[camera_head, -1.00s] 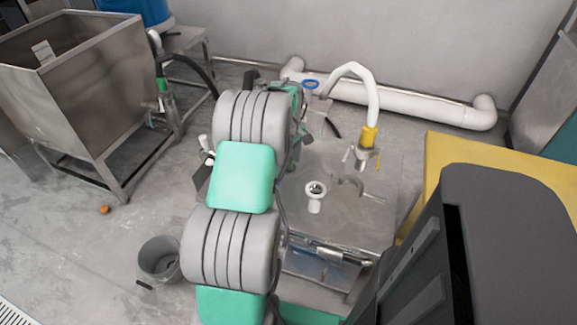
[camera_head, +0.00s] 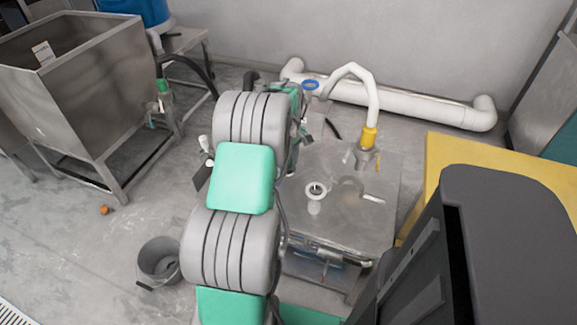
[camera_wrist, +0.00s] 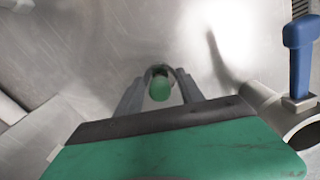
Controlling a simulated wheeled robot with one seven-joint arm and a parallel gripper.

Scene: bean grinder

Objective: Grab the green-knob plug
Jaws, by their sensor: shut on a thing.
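The green-knob plug (camera_wrist: 160,90) shows in the wrist view as a rounded green knob between the two grey fingers of my gripper (camera_wrist: 159,76). The fingers close around it from both sides, and my gripper is shut on it. The part of the plug beyond the knob is hidden. In the head view my own arm covers the gripper, and I cannot make out the plug there.
A blue-handled valve (camera_wrist: 301,55) on a metal pipe (camera_wrist: 290,118) is right of my gripper. A steel table (camera_head: 350,228) bears a white funnel-like piece (camera_head: 315,190) and a yellow-collared white hose (camera_head: 369,137). A bucket (camera_head: 159,258) and steel tub (camera_head: 80,95) stand left.

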